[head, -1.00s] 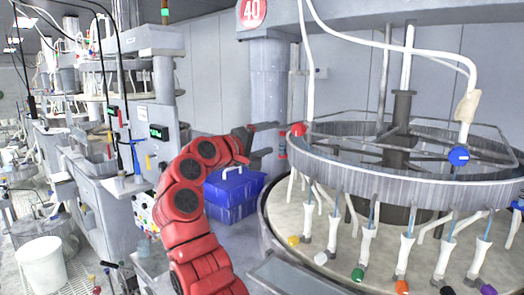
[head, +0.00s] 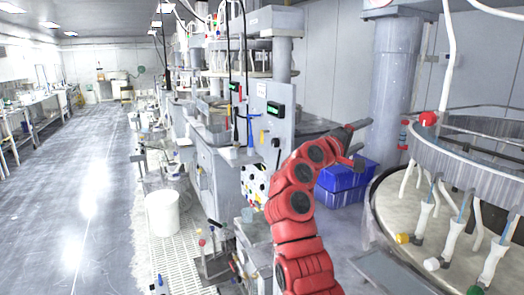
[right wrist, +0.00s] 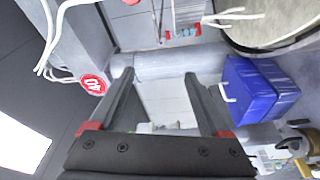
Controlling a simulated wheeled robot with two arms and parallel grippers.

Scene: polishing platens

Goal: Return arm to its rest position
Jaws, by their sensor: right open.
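My right arm, red with dark joints, rises from the bottom of the head view and bends to the right. Its dark gripper (head: 366,143) is raised in the air, with its fingers apart and nothing between them. In the picture it overlaps the blue box and the grey column. In the right wrist view the gripper (right wrist: 160,78) also shows two spread fingers, with only background between them. My left gripper is in neither view.
The round polishing machine (head: 465,168) stands at right, with coloured caps on its white tubes. Left of it are a grey column (head: 397,85) and a blue box (head: 340,199). Workstations (head: 215,160) and a white bucket (head: 162,213) stand left of the arm. The floor at far left is clear.

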